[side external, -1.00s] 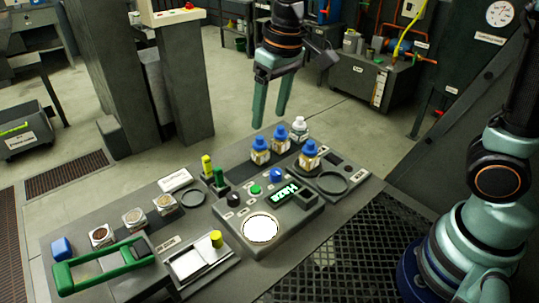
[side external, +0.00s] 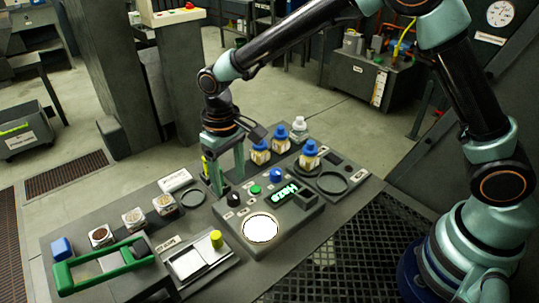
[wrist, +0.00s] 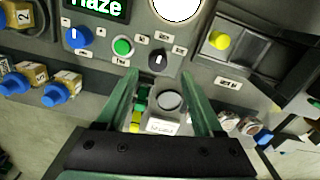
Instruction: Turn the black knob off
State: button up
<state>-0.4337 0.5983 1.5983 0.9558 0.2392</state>
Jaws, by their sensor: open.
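The black knob (side external: 233,199) sits on the left end of the grey control panel (side external: 285,222). In the wrist view the black knob (wrist: 158,59) has a light pointer mark and lies just beyond my fingertips, roughly midway between them. My gripper (side external: 228,190) points down at the panel's back left edge, close to the knob. In the wrist view my gripper (wrist: 162,80) is open, with its two green fingers apart and nothing held. Whether a finger touches the panel is unclear.
A green button (wrist: 122,47) and blue knob (wrist: 78,37) sit beside the black knob. A lit "Haze" display (side external: 287,191) and white round disc (side external: 261,228) share the panel. Blue-capped bottles (side external: 310,152) stand behind. A yellow-green upright object (side external: 207,166) stands close by my gripper.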

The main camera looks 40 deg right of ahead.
aim_at(232, 196)
jog(key=shift+d+f, duration=0.15)
jog(key=shift+f, duration=2.45)
grip_shut()
